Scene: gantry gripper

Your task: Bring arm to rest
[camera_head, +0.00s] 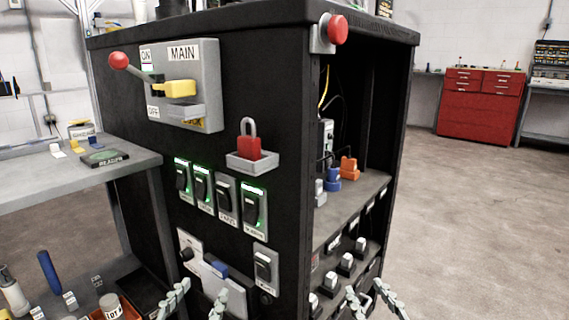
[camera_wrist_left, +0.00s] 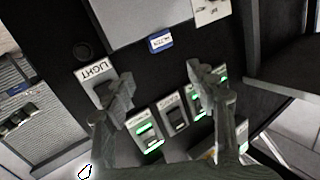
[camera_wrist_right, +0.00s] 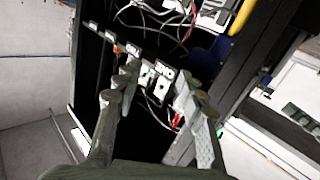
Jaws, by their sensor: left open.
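My left gripper (camera_head: 197,301) is at the bottom of the head view, in front of the lower front of the black cabinet (camera_head: 125,100). Its two grey fingers are apart, and in the left wrist view the gripper (camera_wrist_left: 162,92) has nothing between its fingers, with the switch panel behind them. My right gripper (camera_head: 371,299) is at the bottom right of the head view, by the cabinet's open side. In the right wrist view its fingers (camera_wrist_right: 157,88) are apart, with cabinet fittings and wires behind the gap. Both arms are mostly out of the head view.
The cabinet front carries a main lever switch (camera_head: 180,88), a red padlock (camera_head: 249,147) in a holder and several lit rocker switches (camera_head: 203,188). A grey shelf (camera_head: 60,172) stands at the left. A red tool chest (camera_head: 481,105) stands far back. The floor at right is clear.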

